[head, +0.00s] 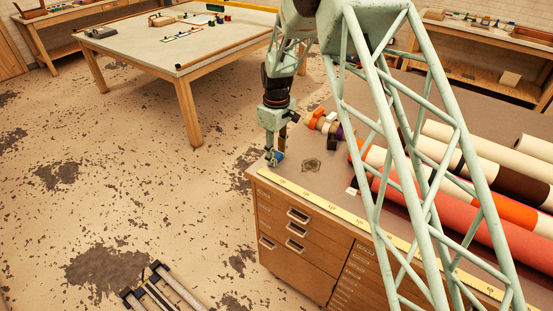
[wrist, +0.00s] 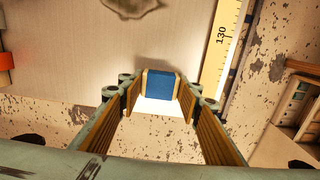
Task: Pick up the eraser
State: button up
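The eraser (wrist: 160,87) is a small blue block with pale sides, seen in the middle of the wrist view between my fingertips. My gripper (wrist: 160,94) has one brown-padded finger on each side of it, with little or no gap; whether the pads press on it I cannot tell. In the head view my gripper (head: 272,159) points down at the near left corner of the drawer cabinet's top. A bit of blue eraser (head: 279,157) shows at the fingertips, partly hidden by them. I cannot tell whether it rests on the top.
A yellow ruler (head: 322,201) runs along the cabinet top's (head: 335,185) front edge. A dark patch (head: 311,165) lies right of my gripper. Open floor (head: 150,190) lies left.

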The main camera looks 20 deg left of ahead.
aim_at(277, 155)
jog(key=c, duration=0.4)
jog(key=shift+r, duration=0.1)
jog(key=shift+r, duration=1.55)
jog(key=shift+s+r, duration=0.15)
jog(key=s+d, duration=0.2)
jog(key=s, duration=0.2)
jog(key=s+d+r, duration=0.1)
jog(key=s+d, duration=0.2)
jog(key=s, duration=0.2)
jog(key=s+d+b, duration=0.1)
jog(key=s+d, duration=0.1)
jog(key=s, duration=0.2)
jog(key=shift+s+d+r, duration=0.2)
jog(key=shift+s+d, duration=0.2)
